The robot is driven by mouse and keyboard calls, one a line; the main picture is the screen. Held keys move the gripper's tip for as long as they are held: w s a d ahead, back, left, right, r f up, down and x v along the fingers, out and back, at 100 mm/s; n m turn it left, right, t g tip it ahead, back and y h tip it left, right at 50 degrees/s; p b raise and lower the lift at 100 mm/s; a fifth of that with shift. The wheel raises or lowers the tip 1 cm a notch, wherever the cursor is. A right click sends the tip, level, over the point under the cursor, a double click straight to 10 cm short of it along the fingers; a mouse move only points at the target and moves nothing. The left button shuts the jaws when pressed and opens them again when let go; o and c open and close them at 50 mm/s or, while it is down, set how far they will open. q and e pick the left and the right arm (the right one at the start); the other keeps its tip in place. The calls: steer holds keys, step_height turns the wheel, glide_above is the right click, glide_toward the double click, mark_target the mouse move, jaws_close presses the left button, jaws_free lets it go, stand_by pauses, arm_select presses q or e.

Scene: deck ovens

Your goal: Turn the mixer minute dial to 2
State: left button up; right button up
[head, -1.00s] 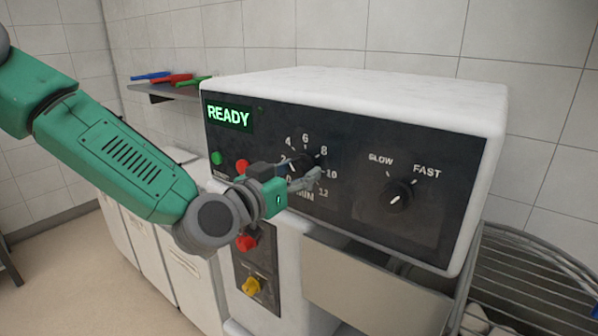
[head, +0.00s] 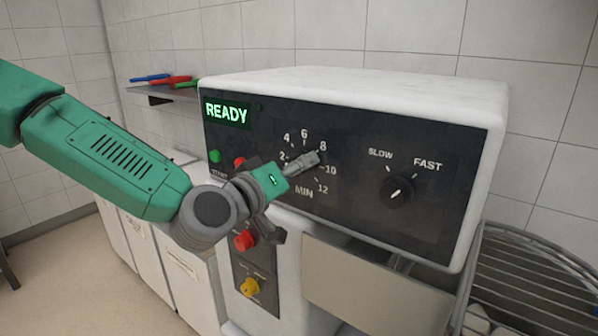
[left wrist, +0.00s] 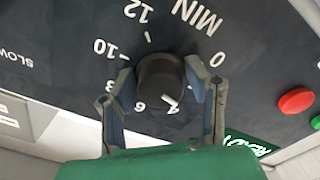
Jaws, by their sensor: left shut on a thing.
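The black minute dial (left wrist: 160,76) sits in the left wrist view between the two fingers of my left gripper (head: 308,160). The fingers are shut on its sides. Its white pointer mark is turned toward the 4 on the printed scale. The 2 is hidden behind a finger in the wrist view, but it shows in the head view to the left of the fingers. In the head view my fingers hide most of the dial. My right gripper is not in view.
The speed dial (head: 397,191) with SLOW and FAST is to the right on the same panel. A green display (head: 227,112) reads READY. A red knob (head: 244,240) and a yellow knob (head: 250,287) are below. A wire rack (head: 530,275) stands at right.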

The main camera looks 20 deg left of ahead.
arm_select(q)
steer(key=shift+w+a+n, duration=0.1)
steer(key=shift+n, duration=1)
steer(key=o, duration=1)
steer(key=v, duration=0.7)
steer(key=shift+a, duration=0.2)
steer(key=shift+f, duration=0.1)
